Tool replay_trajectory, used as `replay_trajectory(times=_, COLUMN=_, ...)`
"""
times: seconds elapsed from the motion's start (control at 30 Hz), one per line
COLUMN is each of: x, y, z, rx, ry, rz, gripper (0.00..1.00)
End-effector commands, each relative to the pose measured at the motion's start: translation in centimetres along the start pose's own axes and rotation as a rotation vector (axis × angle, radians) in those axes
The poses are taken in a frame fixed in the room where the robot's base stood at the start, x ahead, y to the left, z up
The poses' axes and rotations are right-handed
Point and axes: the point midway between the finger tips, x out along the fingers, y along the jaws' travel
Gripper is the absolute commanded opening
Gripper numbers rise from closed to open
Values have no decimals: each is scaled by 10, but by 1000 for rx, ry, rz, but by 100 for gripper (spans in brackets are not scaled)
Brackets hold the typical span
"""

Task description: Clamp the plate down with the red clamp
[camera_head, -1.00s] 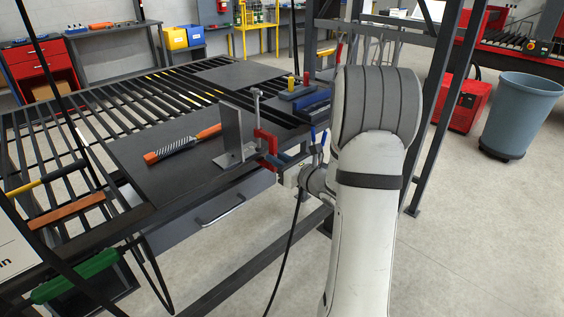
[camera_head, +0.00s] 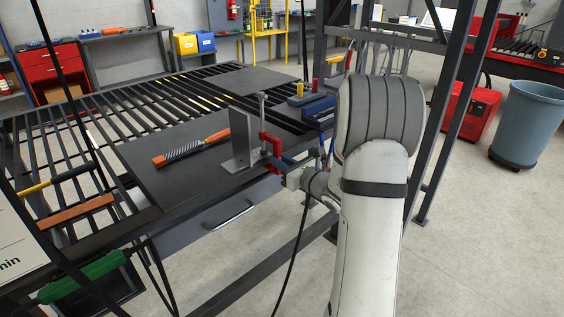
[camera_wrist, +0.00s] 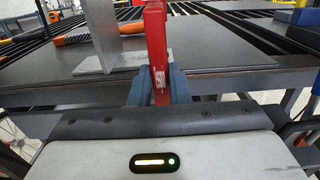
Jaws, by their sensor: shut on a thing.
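The red clamp (camera_head: 271,145) stands upright at the front edge of the dark tabletop, with a grey screw spindle (camera_head: 262,108) at its upper part. In the wrist view the red clamp (camera_wrist: 156,35) rises between the two blue-grey fingers of my gripper (camera_wrist: 158,88), which is shut on it. A grey L-shaped metal plate (camera_head: 240,138) stands just left of the clamp. Its flat foot (camera_wrist: 104,64) lies on the tabletop beside the clamp in the wrist view. Whether the clamp's jaws touch the plate cannot be told.
Blue blocks (camera_head: 312,106) stand at the right behind the clamp. A drawer (camera_head: 225,212) hangs below, and a dark upright frame post (camera_head: 455,120) stands right of my arm.

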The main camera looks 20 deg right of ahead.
Motion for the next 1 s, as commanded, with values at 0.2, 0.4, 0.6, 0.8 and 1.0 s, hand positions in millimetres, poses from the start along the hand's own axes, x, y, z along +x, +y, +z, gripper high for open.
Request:
replay_trajectory(times=0.2, x=0, y=0, z=1, rx=-2, ry=-4, rz=0, gripper=0)
replay_trajectory(times=0.4, x=0, y=0, z=0, rx=-2, ry=-4, rz=0, gripper=0)
replay_trajectory(times=0.6, x=1, y=1, z=-1, rx=-2, ry=-4, rz=1, gripper=0)
replay_trajectory(times=0.8, x=1, y=1, z=-1, rx=-2, ry=-3, rz=2, gripper=0)
replay_trajectory(times=1.0, x=1, y=1, z=-2, rx=-1, ry=-3, rz=2, gripper=23)
